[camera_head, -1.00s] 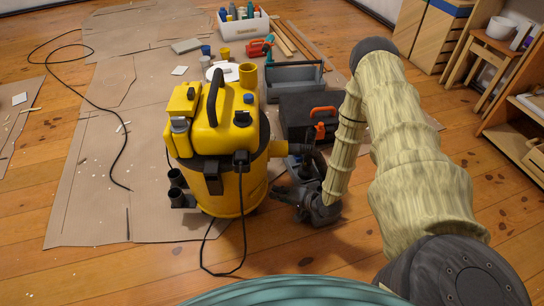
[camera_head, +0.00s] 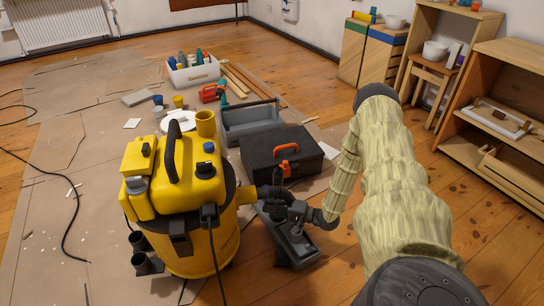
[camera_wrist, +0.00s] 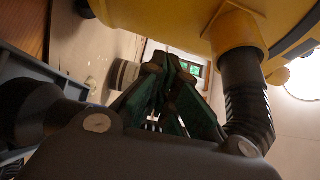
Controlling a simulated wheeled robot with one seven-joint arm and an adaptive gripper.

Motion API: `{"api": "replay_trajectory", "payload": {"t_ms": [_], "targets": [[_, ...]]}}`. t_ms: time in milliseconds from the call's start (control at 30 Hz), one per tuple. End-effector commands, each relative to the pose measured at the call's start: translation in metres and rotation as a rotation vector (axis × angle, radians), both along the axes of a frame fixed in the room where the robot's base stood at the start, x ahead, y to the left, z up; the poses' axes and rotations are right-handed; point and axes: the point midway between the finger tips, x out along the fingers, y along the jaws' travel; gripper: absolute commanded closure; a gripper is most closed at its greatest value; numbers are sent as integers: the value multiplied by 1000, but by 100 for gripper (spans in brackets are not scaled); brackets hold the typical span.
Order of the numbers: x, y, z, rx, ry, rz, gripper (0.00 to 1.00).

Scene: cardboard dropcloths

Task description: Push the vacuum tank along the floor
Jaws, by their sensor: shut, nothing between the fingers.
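My gripper (camera_head: 268,192) is low at the tank's right side, close to the hose port. Its green-padded fingers (camera_wrist: 168,80) are closed together and empty. I cannot tell whether they touch the tank.
A white bin (camera_head: 193,72) of bottles is farther back. Cardboard (camera_head: 85,160) covers the left floor. Shelves (camera_head: 500,110) stand at right.

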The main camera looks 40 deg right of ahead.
Motion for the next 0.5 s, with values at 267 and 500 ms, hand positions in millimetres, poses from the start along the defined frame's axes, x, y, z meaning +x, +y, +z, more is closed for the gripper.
{"api": "replay_trajectory", "payload": {"t_ms": [267,500], "targets": [[42,25,-3,0,-4,1,100],[60,52,-3,2,-1,1,100]]}}
